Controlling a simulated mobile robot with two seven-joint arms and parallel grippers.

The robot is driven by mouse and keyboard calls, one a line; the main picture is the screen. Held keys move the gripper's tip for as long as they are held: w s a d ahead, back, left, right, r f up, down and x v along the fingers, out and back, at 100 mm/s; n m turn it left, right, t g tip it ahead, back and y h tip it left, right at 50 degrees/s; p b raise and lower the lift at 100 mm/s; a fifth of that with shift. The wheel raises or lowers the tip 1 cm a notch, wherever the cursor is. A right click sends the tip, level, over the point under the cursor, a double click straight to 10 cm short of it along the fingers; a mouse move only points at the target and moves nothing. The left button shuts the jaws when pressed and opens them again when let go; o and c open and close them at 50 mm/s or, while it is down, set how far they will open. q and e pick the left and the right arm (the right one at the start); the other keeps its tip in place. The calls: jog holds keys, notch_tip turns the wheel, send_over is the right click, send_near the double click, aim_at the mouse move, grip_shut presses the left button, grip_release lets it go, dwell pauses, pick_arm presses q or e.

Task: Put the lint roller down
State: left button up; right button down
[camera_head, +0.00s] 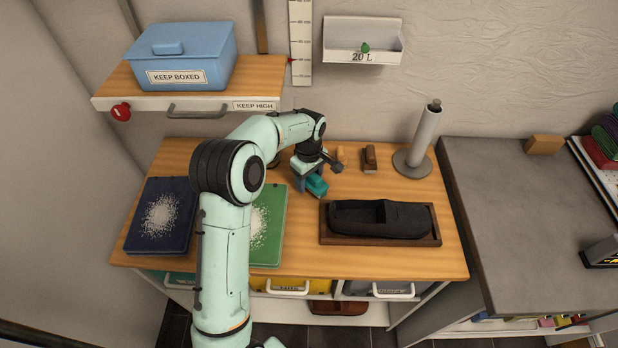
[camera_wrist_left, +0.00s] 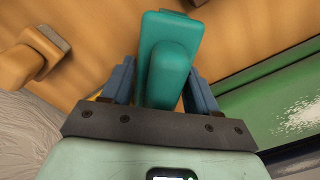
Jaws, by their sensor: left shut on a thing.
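My left gripper (camera_head: 310,184) is over the back middle of the wooden table, shut on a teal piece that I take to be the lint roller (camera_head: 317,187). In the left wrist view, the lint roller (camera_wrist_left: 165,60) stands between the two blue fingers of my left gripper (camera_wrist_left: 162,85). I cannot tell whether it touches the table. My right gripper is in neither view.
A green board (camera_head: 270,235) and a dark blue board (camera_head: 147,240), both with white specks, lie at left. A dark shoe-like item sits in a brown tray (camera_head: 326,236). Behind stand a brown brush (camera_head: 370,158) and a grey cylinder stand (camera_head: 425,140). Bare wood (camera_head: 300,245) lies between board and tray.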

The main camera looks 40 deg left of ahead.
pick_arm(q)
jog(key=shift+f, duration=0.15)
jog(key=o, duration=1.2)
